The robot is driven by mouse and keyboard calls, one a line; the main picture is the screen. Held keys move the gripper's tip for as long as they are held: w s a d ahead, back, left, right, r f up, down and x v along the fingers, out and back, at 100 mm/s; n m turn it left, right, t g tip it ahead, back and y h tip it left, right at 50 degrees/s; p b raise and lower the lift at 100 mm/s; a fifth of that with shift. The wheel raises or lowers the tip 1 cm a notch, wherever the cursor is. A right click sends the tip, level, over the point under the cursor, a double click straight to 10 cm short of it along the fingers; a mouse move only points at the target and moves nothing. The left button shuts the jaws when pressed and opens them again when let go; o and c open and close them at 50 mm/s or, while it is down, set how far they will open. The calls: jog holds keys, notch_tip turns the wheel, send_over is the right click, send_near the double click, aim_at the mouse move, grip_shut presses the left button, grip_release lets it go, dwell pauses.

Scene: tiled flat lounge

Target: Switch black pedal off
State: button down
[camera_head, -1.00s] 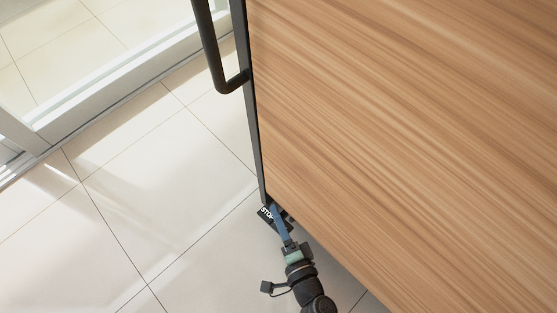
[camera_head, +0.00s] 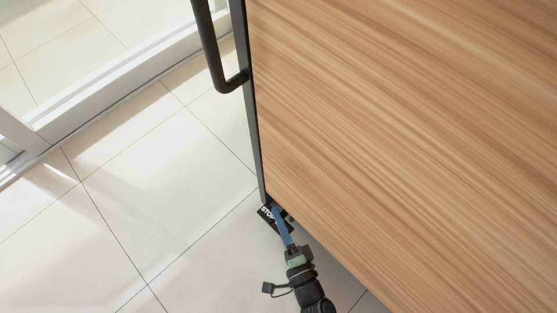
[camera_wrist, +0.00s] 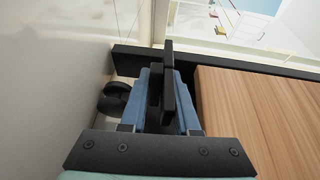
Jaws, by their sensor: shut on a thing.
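The black pedal (camera_head: 266,213), with white STOP lettering, is low at the bottom corner of the wooden door in the head view. In the wrist view, black upright parts of the pedal (camera_wrist: 168,90) stand between my blue fingers. My gripper (camera_head: 277,211) reaches the pedal from below in the head view, and its fingers cover part of it. In the wrist view my gripper (camera_wrist: 163,72) is shut on the pedal's black part. The far side of the pedal is hidden by the door and fingers.
The wood-grain door (camera_head: 400,120) fills the right side, with a dark edge and a black handle (camera_head: 224,84). Clear tiled floor (camera_head: 150,190) lies to the left. A white-framed glass panel (camera_head: 110,85) stands at the upper left.

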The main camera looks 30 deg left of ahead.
jog(key=shift+s+a+f+m+t+y, duration=0.1)
jog(key=shift+m+t+y, duration=0.2)
jog(key=shift+t+y, duration=0.3)
dwell(0.3)
jog(key=c, duration=0.6)
grip_release()
jog(key=shift+c, duration=0.2)
jog(key=v, duration=0.6)
jog(key=shift+v, duration=0.8)
